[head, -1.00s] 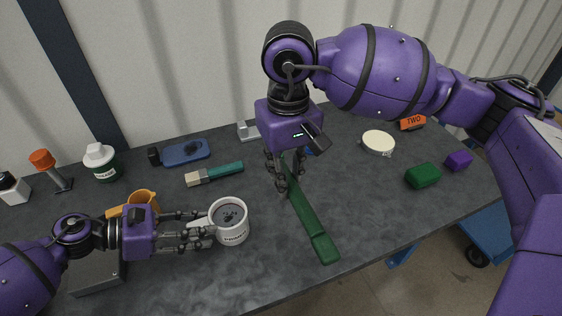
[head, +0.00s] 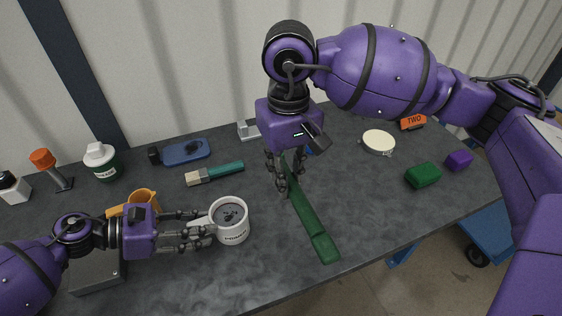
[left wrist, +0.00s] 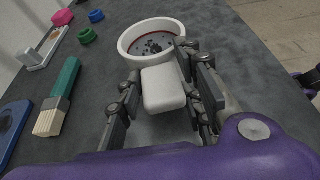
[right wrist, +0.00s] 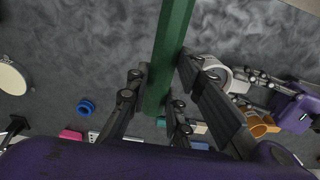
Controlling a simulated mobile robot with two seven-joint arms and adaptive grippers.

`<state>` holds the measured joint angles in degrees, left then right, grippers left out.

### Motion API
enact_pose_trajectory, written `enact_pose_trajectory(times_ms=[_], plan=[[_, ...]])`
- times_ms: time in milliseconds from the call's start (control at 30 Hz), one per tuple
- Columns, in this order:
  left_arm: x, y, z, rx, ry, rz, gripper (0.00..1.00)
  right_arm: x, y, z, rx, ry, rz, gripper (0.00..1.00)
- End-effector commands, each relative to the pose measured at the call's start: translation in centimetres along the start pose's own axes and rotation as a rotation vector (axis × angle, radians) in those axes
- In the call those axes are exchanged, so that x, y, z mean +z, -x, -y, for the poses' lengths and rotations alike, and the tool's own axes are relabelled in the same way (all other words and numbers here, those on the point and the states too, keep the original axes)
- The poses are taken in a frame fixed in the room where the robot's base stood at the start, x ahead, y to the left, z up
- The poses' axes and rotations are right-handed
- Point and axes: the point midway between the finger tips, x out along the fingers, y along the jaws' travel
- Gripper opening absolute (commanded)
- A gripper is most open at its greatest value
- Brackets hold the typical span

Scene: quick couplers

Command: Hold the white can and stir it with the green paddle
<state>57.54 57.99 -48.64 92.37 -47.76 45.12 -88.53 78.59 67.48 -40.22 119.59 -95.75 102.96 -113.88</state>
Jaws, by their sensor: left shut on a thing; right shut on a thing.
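The white can (head: 232,233) stands upright on the dark table, with dark specks in its grey contents. My left gripper (head: 207,228) is shut on the can's white handle, which shows between the fingers in the left wrist view (left wrist: 163,88). The green paddle (head: 312,222) slants from my right gripper (head: 279,178) down toward the front of the table, to the right of the can. My right gripper is shut on its upper part; the paddle also shows between the fingers in the right wrist view (right wrist: 172,50). The paddle is apart from the can.
A teal-handled brush (head: 216,173) and a blue tray-like item (head: 185,152) lie behind the can. An orange mug (head: 143,199) stands behind my left gripper. A cream round lid (head: 378,142), a green block (head: 423,175) and a purple block (head: 459,160) are at right. The front middle table is clear.

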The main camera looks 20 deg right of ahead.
Motion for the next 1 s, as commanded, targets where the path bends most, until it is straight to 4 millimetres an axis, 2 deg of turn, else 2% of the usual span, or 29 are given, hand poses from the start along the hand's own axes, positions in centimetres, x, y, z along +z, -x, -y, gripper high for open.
enact_pose_trajectory(times_ms=[33,200,567,1000], plan=[[-0.2,-0.1,0.2,-0.003,0.003,-0.002,0.36,0.0,0.0,0.0,0.0,0.0,0.0,0.0],[-0.2,-0.1,0.1,-0.002,0.002,-0.002,0.57,0.0,0.0,0.0,0.0,0.0,0.0,0.0],[-0.1,0.1,0.1,-0.001,0.001,-0.001,0.57,0.0,-0.1,0.0,0.0,0.0,0.001,0.0],[-0.1,1.8,0.1,-0.001,0.001,-0.001,0.57,0.0,-0.3,0.0,0.0,0.0,0.003,0.0]])
